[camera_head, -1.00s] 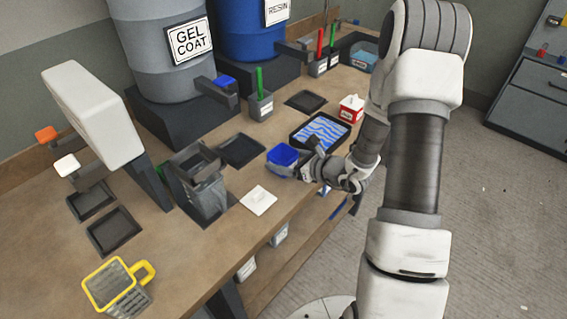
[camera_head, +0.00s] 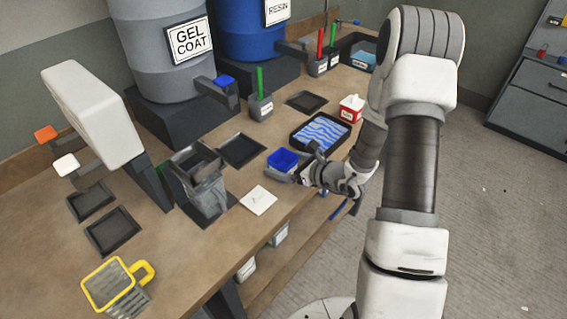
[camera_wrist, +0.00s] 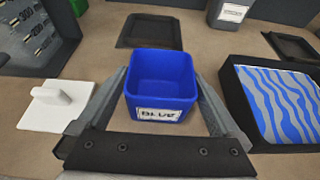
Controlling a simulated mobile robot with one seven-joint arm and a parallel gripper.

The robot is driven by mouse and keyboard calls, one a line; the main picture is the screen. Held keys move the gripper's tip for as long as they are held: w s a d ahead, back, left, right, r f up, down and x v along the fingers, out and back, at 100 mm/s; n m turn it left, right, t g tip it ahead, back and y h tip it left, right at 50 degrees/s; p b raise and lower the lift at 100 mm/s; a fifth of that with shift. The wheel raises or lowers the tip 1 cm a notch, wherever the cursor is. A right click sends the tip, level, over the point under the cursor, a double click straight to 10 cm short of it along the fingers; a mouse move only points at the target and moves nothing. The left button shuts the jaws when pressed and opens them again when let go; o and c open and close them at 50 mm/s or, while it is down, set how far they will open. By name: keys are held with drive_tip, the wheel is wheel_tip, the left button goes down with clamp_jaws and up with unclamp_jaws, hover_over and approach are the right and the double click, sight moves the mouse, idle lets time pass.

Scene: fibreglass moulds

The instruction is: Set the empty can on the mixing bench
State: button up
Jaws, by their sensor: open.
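A square blue open-topped can (camera_head: 283,159) with a white label stands on the wooden mixing bench (camera_head: 231,262). In the wrist view the can (camera_wrist: 160,80) looks empty inside, and its label (camera_wrist: 159,114) seems to read "BLUE". My gripper (camera_head: 293,165) is open around it, one finger on the left side and one on the right. In the wrist view the fingers (camera_wrist: 160,92) slant along the can's sides, and I cannot tell whether either touches it. The can's base is partly hidden by the gripper.
A tray with blue wavy stripes (camera_head: 320,131) lies close on the right. A white plate with a knob (camera_head: 258,200) lies on the left. Drums stand behind.

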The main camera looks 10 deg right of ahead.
drive_tip(key=v, duration=1.2)
drive_tip(key=s+a+r+n+g+y, duration=0.1)
drive_tip(key=s+a+r+n+g, duration=0.85)
drive_tip(key=n, duration=0.65)
drive_tip(key=s+d+r+n+t+h, duration=0.3)
drive_tip(key=s+r+n+h, duration=0.5)
drive_tip(key=r+n, duration=0.3)
drive_tip(key=shift+s+r+n+t+h, duration=0.35)
drive_tip(key=shift+n+t, duration=0.3)
drive_tip(key=shift+n, duration=0.25)
drive_tip(key=shift+d+f, duration=0.1)
drive_tip(key=shift+d, duration=0.1)
